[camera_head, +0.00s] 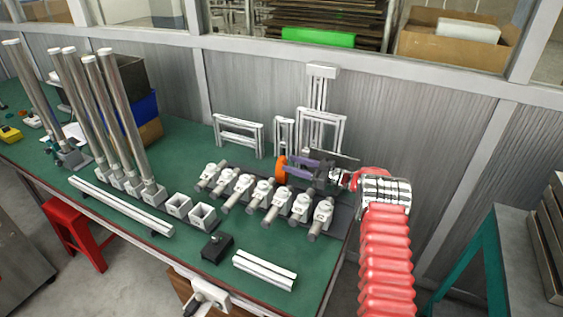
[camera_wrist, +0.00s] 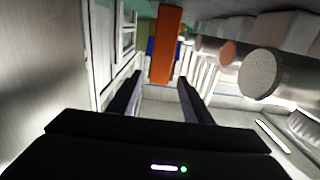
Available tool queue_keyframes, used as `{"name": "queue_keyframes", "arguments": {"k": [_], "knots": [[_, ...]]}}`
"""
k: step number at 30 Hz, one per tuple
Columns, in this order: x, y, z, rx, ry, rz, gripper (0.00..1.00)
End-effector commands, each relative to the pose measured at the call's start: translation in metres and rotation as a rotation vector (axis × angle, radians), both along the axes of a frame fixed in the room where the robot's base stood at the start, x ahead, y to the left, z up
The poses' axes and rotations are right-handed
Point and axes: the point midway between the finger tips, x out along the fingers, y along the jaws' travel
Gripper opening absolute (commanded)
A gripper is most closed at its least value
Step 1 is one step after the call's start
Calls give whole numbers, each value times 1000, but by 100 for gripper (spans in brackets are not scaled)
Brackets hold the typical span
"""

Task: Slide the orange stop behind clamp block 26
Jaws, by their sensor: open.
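The orange stop (camera_head: 281,168) stands upright behind the row of clamp blocks, on the wall side of the green bench. In the wrist view the orange stop (camera_wrist: 167,45) is a tall strip, its lower end between the fingertips in the picture. My gripper (camera_head: 291,168) points left at the stop, its fingers apart. In the wrist view my gripper (camera_wrist: 160,78) shows a clear gap on each side of the stop's lower end; I cannot tell whether the tips reach around it. The white clamp blocks (camera_head: 243,182) carry grey cylinders. I cannot read any number, so block 26 cannot be picked out.
White metal frames (camera_head: 238,133) stand against the wall behind the stop. Grey cylinder ends (camera_wrist: 265,75) lie close on the right in the wrist view. Tall metal tubes (camera_head: 128,120) stand at the left. A black box (camera_head: 217,248) and a white rail (camera_head: 265,270) lie in front.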

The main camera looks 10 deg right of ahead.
Motion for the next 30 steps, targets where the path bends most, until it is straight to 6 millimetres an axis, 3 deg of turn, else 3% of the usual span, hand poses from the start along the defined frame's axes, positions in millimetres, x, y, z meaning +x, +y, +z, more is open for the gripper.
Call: {"name": "queue_keyframes", "arguments": {"k": [9, 22, 30], "knots": [[28, 35, 0, -1, -1, 2, 45], [34, 42, 0, -1, -1, 0, 45], [34, 42, 0, -1, -1, 0, 27]]}}
